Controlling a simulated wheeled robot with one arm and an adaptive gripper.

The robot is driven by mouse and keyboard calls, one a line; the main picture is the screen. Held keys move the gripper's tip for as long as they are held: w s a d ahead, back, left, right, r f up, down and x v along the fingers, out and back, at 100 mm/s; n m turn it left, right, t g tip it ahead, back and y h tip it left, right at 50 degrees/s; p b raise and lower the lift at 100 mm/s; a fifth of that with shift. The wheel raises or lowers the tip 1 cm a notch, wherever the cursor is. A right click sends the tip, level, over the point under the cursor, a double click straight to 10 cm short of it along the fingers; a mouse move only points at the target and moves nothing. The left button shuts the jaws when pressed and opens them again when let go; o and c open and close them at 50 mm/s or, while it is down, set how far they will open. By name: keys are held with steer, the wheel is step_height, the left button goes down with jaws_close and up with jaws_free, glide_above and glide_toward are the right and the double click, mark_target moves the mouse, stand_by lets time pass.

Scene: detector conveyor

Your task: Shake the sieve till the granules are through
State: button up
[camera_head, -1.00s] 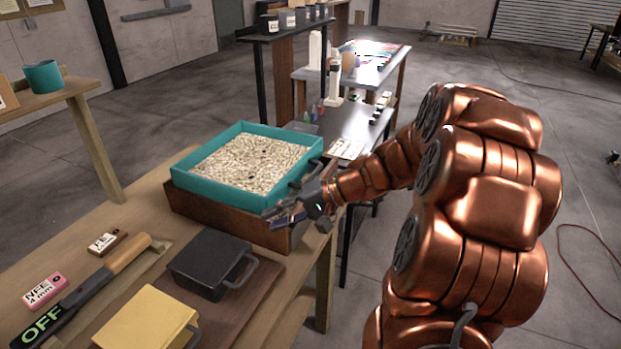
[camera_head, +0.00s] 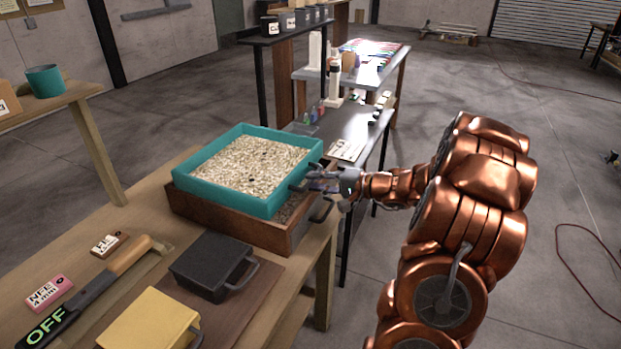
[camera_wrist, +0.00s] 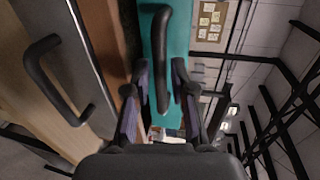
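The teal sieve (camera_head: 225,198) sits on a brown wooden box (camera_head: 225,222) on the workbench. It is full of pale granules (camera_head: 252,165) with a few dark bits among them. A strip of the box's inside shows beside the sieve's right wall, with grainy matter in it. The sieve's dark handle (camera_wrist: 162,55) is on its right side. My gripper (camera_head: 318,182) is at this handle. In the wrist view, my gripper's fingers (camera_wrist: 159,88) stand apart on either side of the handle, with gaps visible.
The box has its own dark handle (camera_head: 322,211) close below my gripper. A black lidded box (camera_head: 208,262), a yellow box (camera_head: 145,322) and a lever marked OFF (camera_head: 45,325) are on the bench nearer me. A dark side table (camera_head: 360,125) stands behind.

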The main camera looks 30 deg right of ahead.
steer(key=shift+x, duration=1.05)
jaws_close()
